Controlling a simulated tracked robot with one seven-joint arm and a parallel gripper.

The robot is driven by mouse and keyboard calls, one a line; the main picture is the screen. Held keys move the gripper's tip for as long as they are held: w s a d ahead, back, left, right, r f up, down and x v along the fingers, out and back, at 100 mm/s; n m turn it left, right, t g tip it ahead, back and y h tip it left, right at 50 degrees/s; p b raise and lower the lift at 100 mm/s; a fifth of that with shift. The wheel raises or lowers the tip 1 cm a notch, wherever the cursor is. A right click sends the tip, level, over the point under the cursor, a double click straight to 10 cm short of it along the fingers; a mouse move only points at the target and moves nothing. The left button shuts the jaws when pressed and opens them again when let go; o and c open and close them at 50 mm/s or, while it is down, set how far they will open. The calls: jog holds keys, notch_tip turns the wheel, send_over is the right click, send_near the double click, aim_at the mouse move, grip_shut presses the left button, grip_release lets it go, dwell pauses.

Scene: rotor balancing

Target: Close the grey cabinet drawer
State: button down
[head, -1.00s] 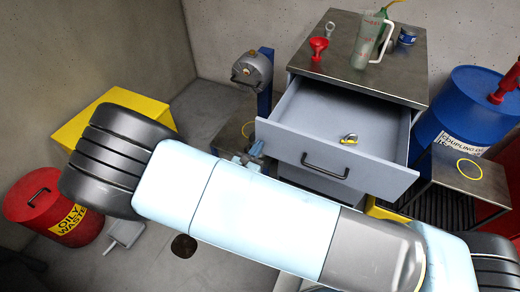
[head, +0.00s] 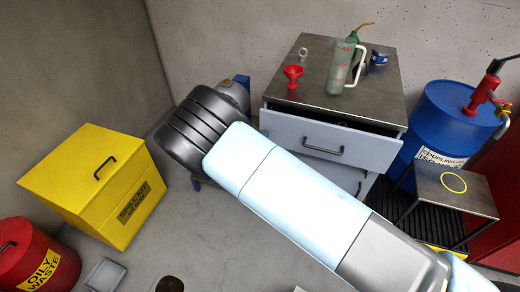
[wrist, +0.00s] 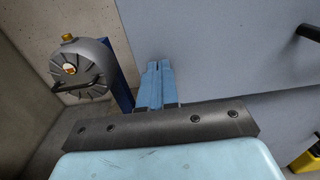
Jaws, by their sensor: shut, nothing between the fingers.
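The grey cabinet (head: 300,88) stands right of centre in the head view with a dark metal top. Its upper drawer (head: 375,148) is out only a little, with a narrow dark gap above its front. The drawer's dark handle (head: 323,151) faces me, and it also shows at the right edge of the wrist view. My gripper (wrist: 158,68) shows in the wrist view with its blue fingers together and empty. The fingertips are at the left part of the drawer front (wrist: 230,55); I cannot tell whether they touch it. My arm hides the gripper in the head view.
A blue drum (head: 440,125) and a small side table (head: 455,190) stand right. A yellow spill-kit box (head: 95,185) and red waste bin (head: 40,255) stand left.

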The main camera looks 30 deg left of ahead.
aim_at(268, 128)
jog(key=x, duration=0.4)
jog(key=shift+w+a, duration=0.15)
jog(key=shift+w, duration=0.2)
jog(key=shift+w+r, duration=0.2)
jog(key=shift+w, duration=0.2)
jog(key=shift+w+r, duration=0.1)
jog(key=shift+r, duration=0.05)
jog(key=shift+s, duration=0.2)
jog(key=v, duration=1.4)
jog(key=shift+s+f, duration=0.2)
jog(key=shift+f, duration=0.2)
